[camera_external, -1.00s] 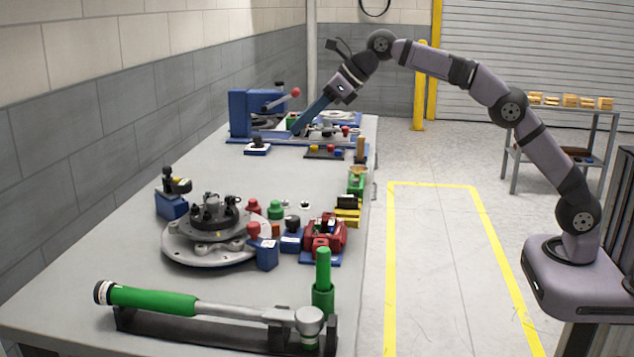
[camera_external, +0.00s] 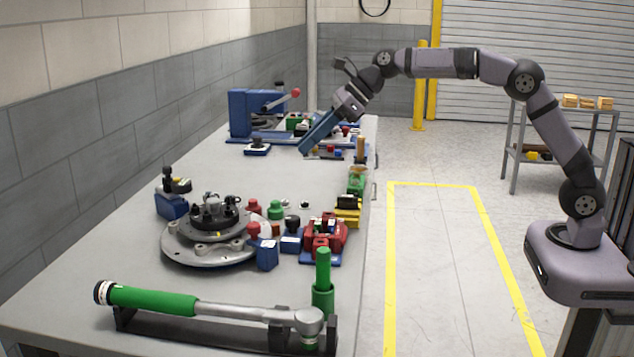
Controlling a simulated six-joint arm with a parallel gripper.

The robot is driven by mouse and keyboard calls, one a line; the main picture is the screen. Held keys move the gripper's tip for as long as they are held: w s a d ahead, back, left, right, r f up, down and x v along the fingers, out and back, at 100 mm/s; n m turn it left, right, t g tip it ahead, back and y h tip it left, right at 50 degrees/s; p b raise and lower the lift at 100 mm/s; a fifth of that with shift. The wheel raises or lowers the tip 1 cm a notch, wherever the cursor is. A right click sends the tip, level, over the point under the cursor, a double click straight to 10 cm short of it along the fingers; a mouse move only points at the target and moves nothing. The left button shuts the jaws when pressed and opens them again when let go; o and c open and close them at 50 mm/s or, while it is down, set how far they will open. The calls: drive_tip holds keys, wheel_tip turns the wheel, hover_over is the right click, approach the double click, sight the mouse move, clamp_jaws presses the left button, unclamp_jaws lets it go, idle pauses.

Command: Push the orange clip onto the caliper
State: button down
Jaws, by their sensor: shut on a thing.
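My gripper (camera_external: 343,111) is over the far right part of the bench, pointing down and to the left. It is shut on what looks like a long blue bar (camera_external: 320,132), whose lower end is just above or at the small parts there; I cannot tell whether it touches them. I cannot pick out the orange clip with certainty. A red clamp-like part on a blue base (camera_external: 323,238) stands at the bench's right side and may be the caliper, but I cannot be sure. My gripper is well away from it.
A blue lever press (camera_external: 240,113) stands at the bench's far end. A round metal hub fixture (camera_external: 187,247) stands mid-bench. A green-handled tool (camera_external: 153,299) lies in a black cradle in front. A green post (camera_external: 323,270) stands beside it. The bench's left side is clear.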

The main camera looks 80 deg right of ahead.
drive_tip(key=s+a+f+n+g+y+p, duration=0.1)
drive_tip(key=s+a+f+n+p, duration=0.1)
drive_tip(key=s+p, duration=0.5)
drive_tip(key=s+a+f+n+g+y+p, duration=0.1)
drive_tip(key=s+a+f+n+y+p, duration=0.1)
drive_tip(key=s+p, duration=0.6)
drive_tip(key=s+a+f+n+g+y+p, duration=0.1)
drive_tip(key=s+n+p, duration=0.3)
drive_tip(key=s+p, duration=0.4)
drive_tip(key=s+a+f+y, duration=0.1)
drive_tip(key=s, duration=0.4)
drive_tip(key=shift+a+g, duration=0.3)
drive_tip(key=shift+a, duration=0.1)
drive_tip(key=shift+f, duration=0.1)
